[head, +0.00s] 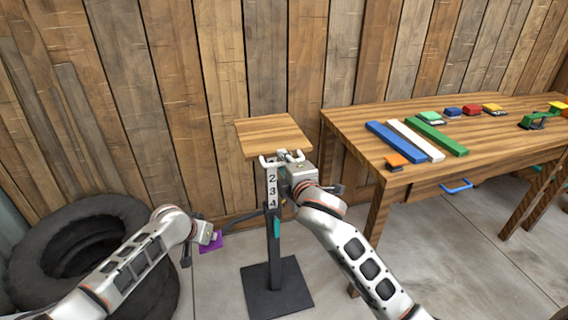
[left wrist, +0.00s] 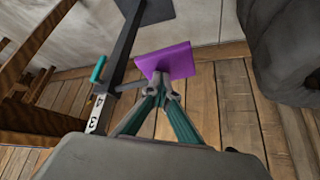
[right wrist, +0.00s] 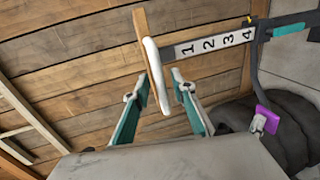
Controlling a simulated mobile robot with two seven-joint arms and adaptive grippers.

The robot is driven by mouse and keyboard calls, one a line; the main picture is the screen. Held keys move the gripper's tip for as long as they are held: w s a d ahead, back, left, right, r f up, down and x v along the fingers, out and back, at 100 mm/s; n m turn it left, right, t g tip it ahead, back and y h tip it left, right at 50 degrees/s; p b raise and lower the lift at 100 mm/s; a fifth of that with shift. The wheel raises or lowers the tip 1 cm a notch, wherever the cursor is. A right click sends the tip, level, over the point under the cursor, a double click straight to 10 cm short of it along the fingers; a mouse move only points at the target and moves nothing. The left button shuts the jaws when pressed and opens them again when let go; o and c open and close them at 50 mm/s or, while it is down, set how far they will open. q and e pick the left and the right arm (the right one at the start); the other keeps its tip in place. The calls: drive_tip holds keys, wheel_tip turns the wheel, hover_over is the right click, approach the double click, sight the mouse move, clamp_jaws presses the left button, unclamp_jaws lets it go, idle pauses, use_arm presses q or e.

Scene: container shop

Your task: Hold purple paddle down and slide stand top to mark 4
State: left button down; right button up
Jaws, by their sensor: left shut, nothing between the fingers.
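The stand has a square wooden top (head: 272,135), a dark post and a flat dark base (head: 277,288). A white strip numbered 1 to 4 (right wrist: 215,44) runs along the post, with a small yellow marker (right wrist: 250,19) near the 4. The purple paddle (left wrist: 168,60) sits on an arm from the post, low on its left in the head view. My left gripper (left wrist: 161,82) is shut, its fingertips at the paddle's edge; contact is unclear. My right gripper (right wrist: 160,90) is open, its fingers on either side of the white handle (right wrist: 154,75) under the top.
A wooden table (head: 480,150) stands at the right, with blue, white and green bars (head: 430,135) and several small coloured pieces. Black tyres (head: 75,240) lie at the left. A plank wall is close behind the stand. Some concrete floor is clear around the base.

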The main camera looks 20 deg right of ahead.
use_arm(q)
drive_tip(key=shift+f, duration=0.15)
drive_tip(key=shift+s, duration=0.1)
use_arm(e)
drive_tip(key=v, duration=1.2)
